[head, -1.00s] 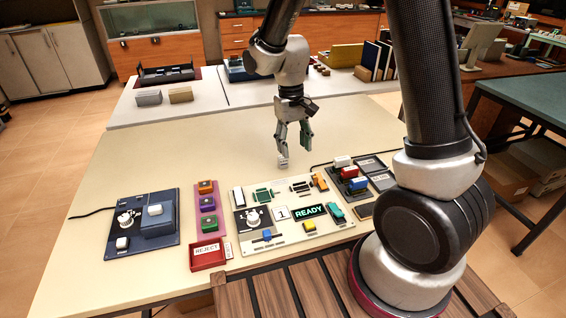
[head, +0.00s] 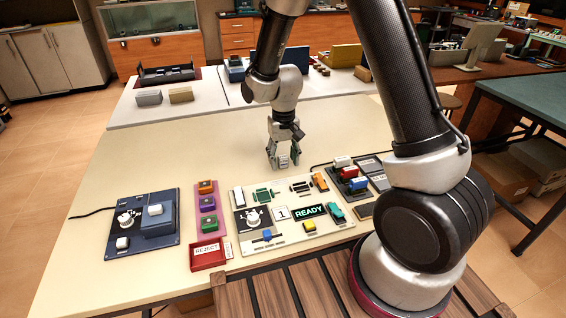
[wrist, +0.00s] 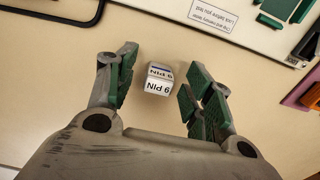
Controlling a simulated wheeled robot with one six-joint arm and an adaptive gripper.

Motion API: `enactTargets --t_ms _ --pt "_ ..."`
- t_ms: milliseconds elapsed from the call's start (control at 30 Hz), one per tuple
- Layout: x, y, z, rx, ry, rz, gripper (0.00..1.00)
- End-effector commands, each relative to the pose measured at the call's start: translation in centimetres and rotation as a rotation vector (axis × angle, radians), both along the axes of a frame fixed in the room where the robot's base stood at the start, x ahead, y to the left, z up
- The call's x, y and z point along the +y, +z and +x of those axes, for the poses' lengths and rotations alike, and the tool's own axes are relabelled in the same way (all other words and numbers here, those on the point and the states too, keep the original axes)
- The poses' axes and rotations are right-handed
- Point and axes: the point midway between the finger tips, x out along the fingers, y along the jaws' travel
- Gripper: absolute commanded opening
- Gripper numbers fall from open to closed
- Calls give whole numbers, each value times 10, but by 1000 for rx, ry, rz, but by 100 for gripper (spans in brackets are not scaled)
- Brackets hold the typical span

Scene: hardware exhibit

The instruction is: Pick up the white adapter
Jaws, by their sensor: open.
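In the wrist view the adapter (wrist: 158,84) lies between the green-padded fingers, with a gap on both sides. In the head view my gripper (head: 283,160) is open and low over the table, pointing down, with its fingers on either side of the adapter. The fingers partly hide the adapter in the head view. I cannot tell exactly how high the fingertips are above the table.
A cream control panel (head: 255,238) with a READY display is just in front. A red REJECT tray (head: 208,258), a purple strip with coloured blocks and a dark blue device (head: 115,243) are to the left. Dark trays with blocks are to the right. The tabletop behind is clear.

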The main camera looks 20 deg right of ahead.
Motion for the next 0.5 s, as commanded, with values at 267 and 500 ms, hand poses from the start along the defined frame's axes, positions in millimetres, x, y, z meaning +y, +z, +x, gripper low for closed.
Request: enactTargets --t_ms 267,500 --pt "0 0 0 0 0 0 4" --pt "0 0 0 0 0 0 0"
